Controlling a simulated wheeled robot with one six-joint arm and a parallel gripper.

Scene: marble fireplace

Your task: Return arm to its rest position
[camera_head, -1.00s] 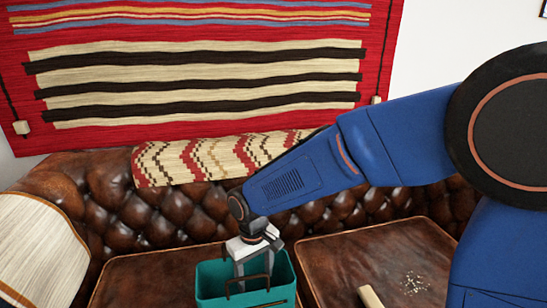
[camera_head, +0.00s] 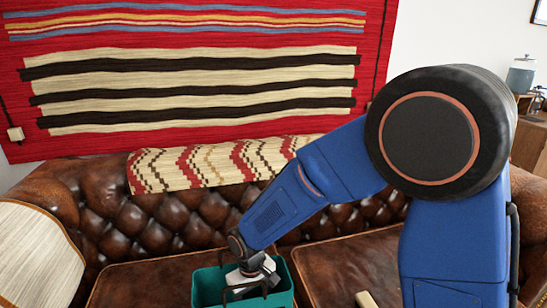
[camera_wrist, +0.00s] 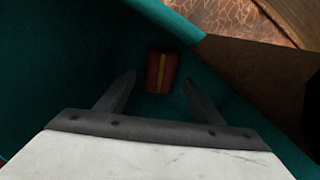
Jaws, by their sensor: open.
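My gripper (camera_head: 250,290) points down into a teal bin (camera_head: 205,288) on the brown leather sofa. In the wrist view my gripper (camera_wrist: 159,80) has its two dark fingers spread apart with nothing held between them. A small red object with a yellow stripe (camera_wrist: 153,66) lies inside the bin, beyond the fingertips. The bin's teal wall (camera_wrist: 60,55) fills the left of the wrist view. In the head view the fingertips are hidden in the bin. My blue arm reaches across from the right.
A dark bin handle (camera_head: 262,285) stands close around my gripper. A pale block (camera_head: 366,299) lies on the right sofa cushion (camera_head: 345,265). A patterned cloth (camera_head: 215,162) hangs over the sofa back, below a red striped wall rug (camera_head: 195,130).

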